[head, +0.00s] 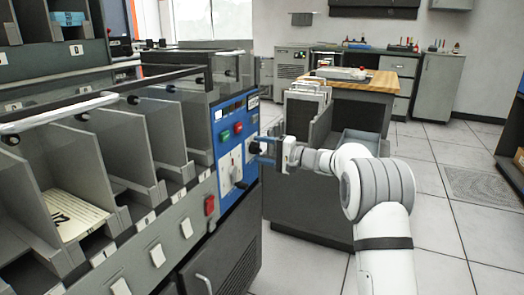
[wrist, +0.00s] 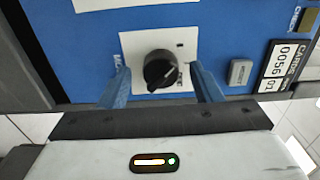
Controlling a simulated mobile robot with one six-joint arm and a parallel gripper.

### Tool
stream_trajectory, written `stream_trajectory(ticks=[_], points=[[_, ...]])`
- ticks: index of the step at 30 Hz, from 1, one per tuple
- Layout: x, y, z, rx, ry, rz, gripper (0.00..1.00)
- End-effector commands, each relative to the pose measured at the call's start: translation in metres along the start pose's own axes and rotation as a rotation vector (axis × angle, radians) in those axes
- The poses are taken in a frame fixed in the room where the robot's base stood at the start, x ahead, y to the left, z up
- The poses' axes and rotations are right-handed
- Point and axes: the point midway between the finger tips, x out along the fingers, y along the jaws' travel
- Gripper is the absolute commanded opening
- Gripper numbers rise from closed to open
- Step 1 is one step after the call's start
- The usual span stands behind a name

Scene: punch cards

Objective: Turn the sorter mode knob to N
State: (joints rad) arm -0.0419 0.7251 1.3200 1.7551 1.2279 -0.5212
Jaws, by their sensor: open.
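The sorter mode knob (wrist: 159,70) is a round black knob on a white plate (wrist: 130,45) on the blue panel. In the head view my gripper (head: 262,150) reaches the right part of the blue panel (head: 226,112), at a black knob (head: 254,147).
Another black knob (head: 236,174), a green button (head: 238,127) and red buttons sit left of my gripper. In the wrist view a grey button (wrist: 241,72) and a card counter (wrist: 284,66) are to the right. Card bins (head: 110,150) fill the left; open floor lies right.

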Motion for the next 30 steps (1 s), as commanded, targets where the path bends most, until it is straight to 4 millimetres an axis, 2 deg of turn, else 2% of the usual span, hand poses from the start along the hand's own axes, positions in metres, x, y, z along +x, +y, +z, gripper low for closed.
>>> stream_trajectory(ticks=[9, 13, 25, 28, 30], points=[[-0.053, -0.004, 0.000, 0.001, 0.003, 0.000, 0.58], [-0.067, -0.002, 0.001, 0.000, 0.000, 0.000, 0.58], [-0.074, -0.001, 0.001, -0.001, 0.000, 0.001, 0.58], [-0.075, -0.013, 0.007, -0.002, -0.009, 0.021, 0.58], [-0.077, -0.030, 0.019, -0.001, -0.025, 0.062, 0.58]])
